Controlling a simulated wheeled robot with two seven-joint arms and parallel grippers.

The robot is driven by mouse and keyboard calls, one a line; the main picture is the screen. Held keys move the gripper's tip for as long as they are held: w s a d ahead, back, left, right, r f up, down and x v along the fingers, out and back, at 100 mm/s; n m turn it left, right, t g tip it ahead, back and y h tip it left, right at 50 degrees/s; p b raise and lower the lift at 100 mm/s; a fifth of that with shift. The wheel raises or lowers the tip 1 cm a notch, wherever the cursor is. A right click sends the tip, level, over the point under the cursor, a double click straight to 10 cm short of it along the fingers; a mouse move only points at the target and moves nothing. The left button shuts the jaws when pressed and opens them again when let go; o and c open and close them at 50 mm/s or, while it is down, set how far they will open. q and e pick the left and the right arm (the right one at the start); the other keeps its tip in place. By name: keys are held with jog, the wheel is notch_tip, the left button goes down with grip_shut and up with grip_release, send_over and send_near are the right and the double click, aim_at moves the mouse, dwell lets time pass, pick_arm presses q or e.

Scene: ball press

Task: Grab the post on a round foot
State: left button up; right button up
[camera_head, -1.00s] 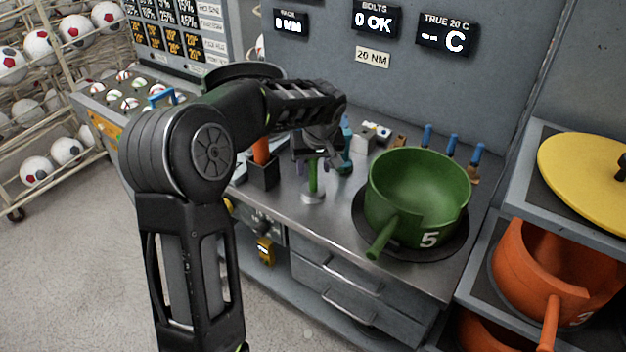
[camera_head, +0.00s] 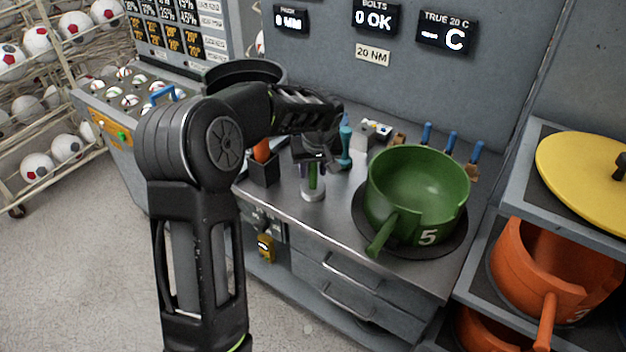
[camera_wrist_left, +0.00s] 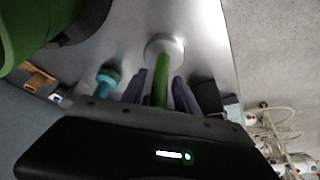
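The green post (camera_head: 313,179) stands upright on a round pale foot (camera_head: 313,195) on the steel bench, left of the green pot. My left gripper (camera_head: 313,173) is over it, pointing down, with its fingers around the upper post. In the left wrist view the post (camera_wrist_left: 160,88) lies between the two purple-grey fingers of the gripper (camera_wrist_left: 159,88), with a visible gap on each side, and the foot (camera_wrist_left: 165,46) lies beyond the fingertips. The gripper is open. The post's top is hidden by the gripper body. My right gripper is not in view.
A green pot (camera_head: 418,190) on a dark round plate stands close on the right. A dark box with an orange handle (camera_head: 263,165) stands on the left. A teal tool (camera_head: 345,140) is just behind. The bench's front strip is clear.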

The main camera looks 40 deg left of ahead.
pick_arm(q)
grip_shut()
jog(key=shift+r, duration=0.1)
dwell(0.5)
notch_tip(320, 180, up, 10)
jog(key=shift+f+b, duration=0.1)
jog(key=shift+b, duration=0.7)
